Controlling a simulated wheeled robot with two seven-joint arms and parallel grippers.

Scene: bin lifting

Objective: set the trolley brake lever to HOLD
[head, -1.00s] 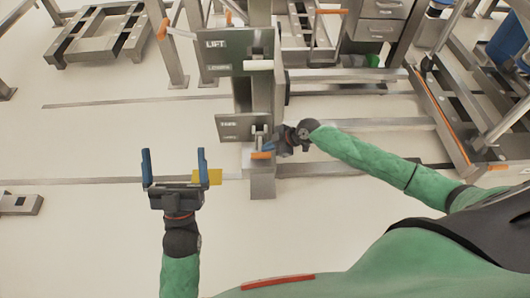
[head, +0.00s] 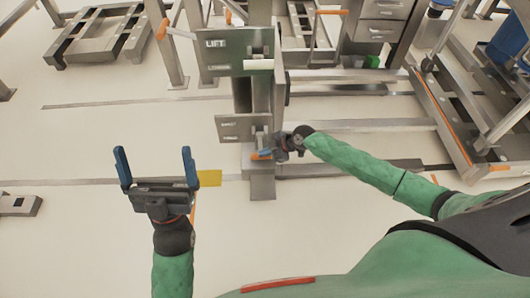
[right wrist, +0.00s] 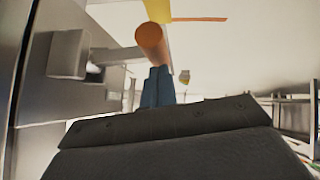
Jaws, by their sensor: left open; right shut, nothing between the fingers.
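A post carries a lower grey panel (head: 235,127) with small lettering I cannot read. A lever with an orange handle (head: 258,156) sticks out at this panel; I take it as the brake lever. In the right wrist view the orange handle's round end (right wrist: 151,38) is just beyond my blue fingertips. My right gripper (head: 268,152) is shut and empty, close beside the handle; I cannot tell whether it touches. It also shows in the right wrist view (right wrist: 158,85). My left gripper (head: 154,152) is open and empty over the floor at the left.
Above is a panel marked LIFT (head: 222,58) with a pale-handled lever (head: 258,65). A yellow patch (head: 209,178) lies beside my left gripper. A trolley frame (head: 455,125) stands at the right, a drawer cabinet (head: 382,20) behind. The floor at the left is mostly clear.

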